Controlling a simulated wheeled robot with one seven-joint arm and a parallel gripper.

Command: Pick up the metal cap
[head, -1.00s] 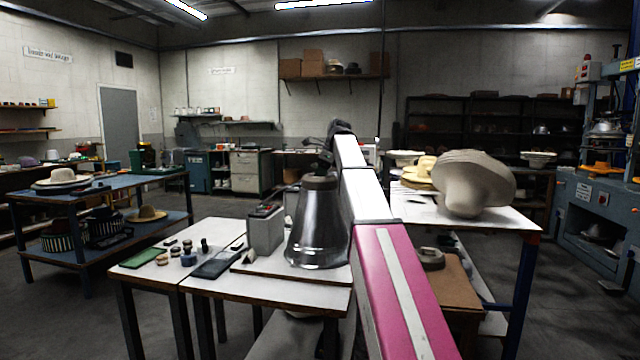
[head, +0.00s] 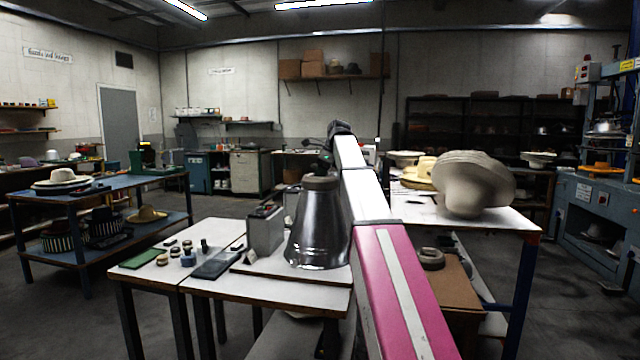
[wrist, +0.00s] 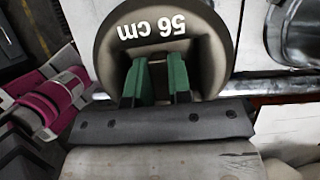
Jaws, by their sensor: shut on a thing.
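A shiny metal bell-shaped piece (head: 318,235), likely the metal cap, stands upright on a white board on the near table in the head view. It has a duller grey-brown round top (head: 320,182). My gripper (head: 324,160) is at that top, partly hidden by my arm. In the wrist view a round grey-brown face (wrist: 212,50) carries the marking "56 cm". My gripper's green fingers (wrist: 160,80) reach into its middle and are shut on a beige-grey part between them. I cannot clearly tell how that part joins the metal.
A grey metal box (head: 265,230) stands close left of the bell shape. Small round pieces (head: 175,252) and a dark flat pad (head: 216,263) lie further left. Pale hats (head: 473,183) sit on the right table (head: 510,222). A chrome round thing (wrist: 297,32) shows in the wrist view.

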